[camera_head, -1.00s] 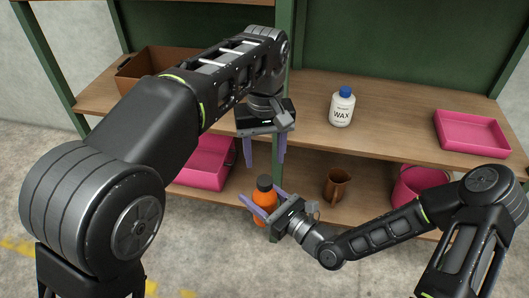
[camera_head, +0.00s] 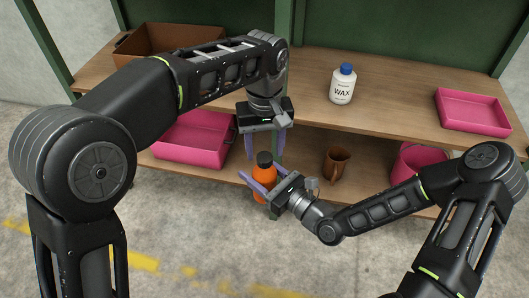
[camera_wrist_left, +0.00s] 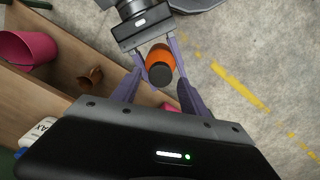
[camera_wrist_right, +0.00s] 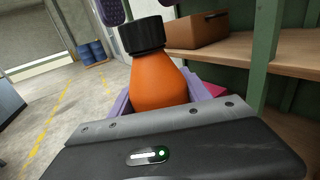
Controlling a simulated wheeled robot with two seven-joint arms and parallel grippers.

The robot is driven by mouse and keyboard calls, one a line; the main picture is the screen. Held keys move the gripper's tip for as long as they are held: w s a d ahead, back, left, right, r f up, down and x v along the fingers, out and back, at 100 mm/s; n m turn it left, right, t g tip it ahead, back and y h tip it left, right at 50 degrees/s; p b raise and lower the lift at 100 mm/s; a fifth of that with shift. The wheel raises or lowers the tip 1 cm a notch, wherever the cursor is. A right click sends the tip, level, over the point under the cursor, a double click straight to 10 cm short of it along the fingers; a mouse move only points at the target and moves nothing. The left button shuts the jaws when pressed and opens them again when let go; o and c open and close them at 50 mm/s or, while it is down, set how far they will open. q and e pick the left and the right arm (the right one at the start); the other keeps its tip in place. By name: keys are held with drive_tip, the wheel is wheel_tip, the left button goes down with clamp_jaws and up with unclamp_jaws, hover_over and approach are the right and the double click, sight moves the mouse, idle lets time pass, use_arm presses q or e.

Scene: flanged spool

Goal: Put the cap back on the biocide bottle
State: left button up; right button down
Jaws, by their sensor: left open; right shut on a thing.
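The orange biocide bottle (camera_head: 262,187) stands roughly upright in my right gripper (camera_head: 256,184), which is shut on its body. Its black cap (camera_wrist_right: 142,36) sits on top of the bottle and also shows in the left wrist view (camera_wrist_left: 160,73). I cannot tell whether it is screwed tight. My left gripper (camera_head: 265,155) is open and points down just above the cap. No contact between these fingers and the cap is clear.
A white WAX bottle (camera_head: 343,88) with a blue cap and a pink tray (camera_head: 471,96) stand on the upper shelf. A brown box (camera_head: 190,37) is at its left. Below are a pink bin (camera_head: 190,152), a brown jug (camera_head: 336,162) and a pink bucket (camera_head: 421,157).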

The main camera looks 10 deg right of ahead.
sight(265, 180)
use_arm(q)
drive_tip(key=shift+f, duration=1.2)
drive_tip(key=shift+c, duration=0.3)
clamp_jaws()
drive_tip(key=m, duration=1.1)
drive_tip(key=shift+m, duration=0.3)
unclamp_jaws()
